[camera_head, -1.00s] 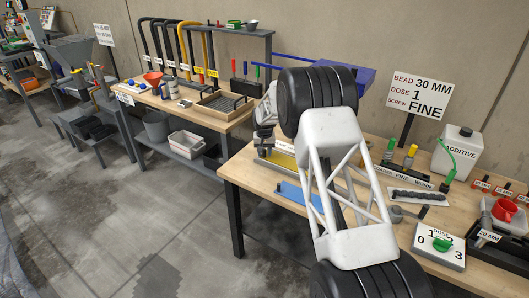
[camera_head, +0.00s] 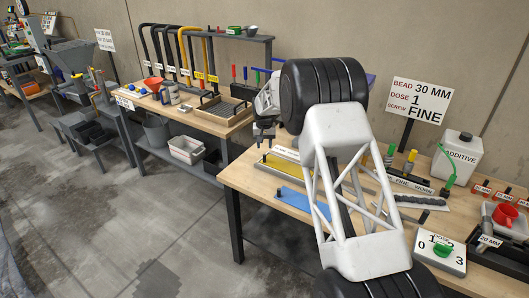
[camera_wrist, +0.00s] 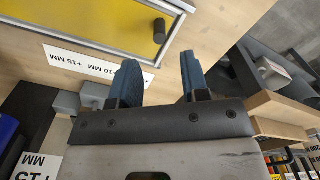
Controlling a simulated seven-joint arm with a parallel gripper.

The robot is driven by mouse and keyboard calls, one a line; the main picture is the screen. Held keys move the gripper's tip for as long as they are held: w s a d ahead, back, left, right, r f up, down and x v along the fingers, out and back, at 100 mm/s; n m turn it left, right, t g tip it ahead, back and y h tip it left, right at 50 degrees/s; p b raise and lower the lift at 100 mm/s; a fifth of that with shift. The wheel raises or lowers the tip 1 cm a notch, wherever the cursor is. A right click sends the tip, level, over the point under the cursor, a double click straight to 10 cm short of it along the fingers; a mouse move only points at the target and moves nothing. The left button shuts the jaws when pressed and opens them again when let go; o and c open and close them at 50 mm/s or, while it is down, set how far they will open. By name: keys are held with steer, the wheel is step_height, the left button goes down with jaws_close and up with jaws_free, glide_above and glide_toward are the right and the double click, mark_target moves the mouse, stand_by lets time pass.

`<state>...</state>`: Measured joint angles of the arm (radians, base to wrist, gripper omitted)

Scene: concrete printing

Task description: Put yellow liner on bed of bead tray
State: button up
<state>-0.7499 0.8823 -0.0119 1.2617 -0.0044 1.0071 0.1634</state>
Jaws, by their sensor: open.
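The yellow liner (camera_head: 285,170) lies flat inside the grey-rimmed bead tray on the near wooden table, partly behind my arm. In the wrist view the yellow liner (camera_wrist: 75,22) fills the visible part of the bed, within the metal rim of the bead tray (camera_wrist: 120,48). A black knob (camera_wrist: 159,30) stands up at its end. My gripper (camera_head: 264,139) is at the tray's left end, near the table edge. In the wrist view my gripper (camera_wrist: 160,75) has its two blue-grey fingers apart with nothing between them, clear of the knob.
A blue strip (camera_head: 301,199) lies in front of the tray. A label strip (camera_wrist: 95,68) lies beside the tray. The back table (camera_head: 195,115) with a wooden tray and hoses stands left. A DOSE box (camera_head: 438,250) and the additive can (camera_head: 457,155) are at right.

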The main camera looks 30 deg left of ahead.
step_height(320, 180, up, 5)
stand_by(0.4)
stand_by(0.8)
